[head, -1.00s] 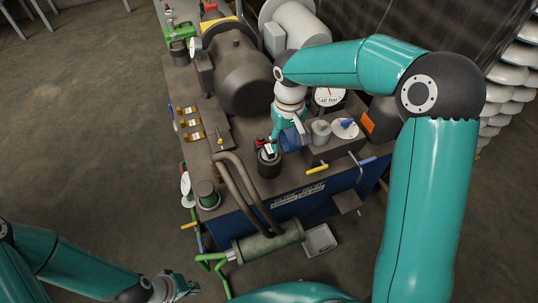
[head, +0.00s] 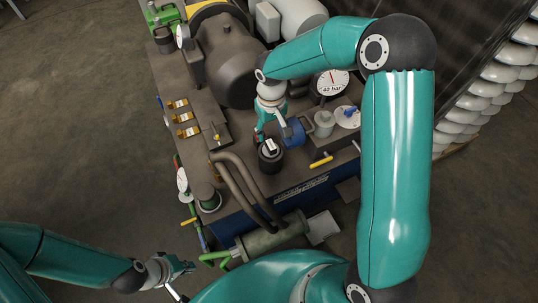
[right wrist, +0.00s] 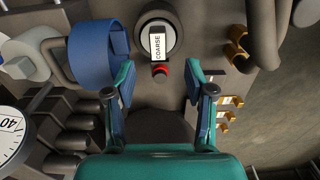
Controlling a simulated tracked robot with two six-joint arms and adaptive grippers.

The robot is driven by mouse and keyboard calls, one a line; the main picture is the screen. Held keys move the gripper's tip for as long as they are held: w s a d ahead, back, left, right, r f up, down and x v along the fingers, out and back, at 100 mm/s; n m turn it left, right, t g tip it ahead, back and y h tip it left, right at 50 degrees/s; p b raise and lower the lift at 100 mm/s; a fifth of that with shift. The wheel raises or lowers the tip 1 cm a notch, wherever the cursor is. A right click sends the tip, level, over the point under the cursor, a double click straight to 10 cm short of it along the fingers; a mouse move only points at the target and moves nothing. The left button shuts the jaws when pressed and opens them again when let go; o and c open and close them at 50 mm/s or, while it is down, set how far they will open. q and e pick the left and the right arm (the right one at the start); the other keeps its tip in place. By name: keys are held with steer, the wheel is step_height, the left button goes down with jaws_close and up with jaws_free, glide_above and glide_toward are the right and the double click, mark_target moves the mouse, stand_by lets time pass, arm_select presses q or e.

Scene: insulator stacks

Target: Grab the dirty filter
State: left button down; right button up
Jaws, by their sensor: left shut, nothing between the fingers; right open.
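A dark round canister (head: 269,163) with a white label stands on the front part of the machine top. In the right wrist view its label reads COARSE and the canister (right wrist: 171,36) lies ahead of the fingertips, near the top middle. Whether it is dirty I cannot tell. My right gripper (right wrist: 159,80) is open and empty, its fingers apart on either side of a small red knob (right wrist: 160,69) beside the canister. In the head view my right gripper (head: 265,128) is just behind the canister and partly hidden. My left gripper (head: 183,268) is shut and empty at lower left.
A blue ring-shaped part (right wrist: 93,52) stands close beside my right gripper. A pressure gauge (head: 333,83), a large dark motor (head: 225,68), bent pipes (head: 238,185) and a yellow-handled lever (head: 321,162) crowd the machine top. Open floor (head: 75,130) lies to the left.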

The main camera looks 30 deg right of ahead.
mark_target(271, 144)
step_height(271, 144, down, 3)
steer(key=shift+d+f, duration=0.1)
steer(key=shift+f, duration=0.1)
steer(key=shift+w+d+f, duration=0.1)
steer(key=shift+w+f, duration=0.05)
steer(key=shift+f, duration=1.2)
steer(key=shift+w+f, duration=0.1)
steer(key=shift+f, duration=1.25)
jaws_close()
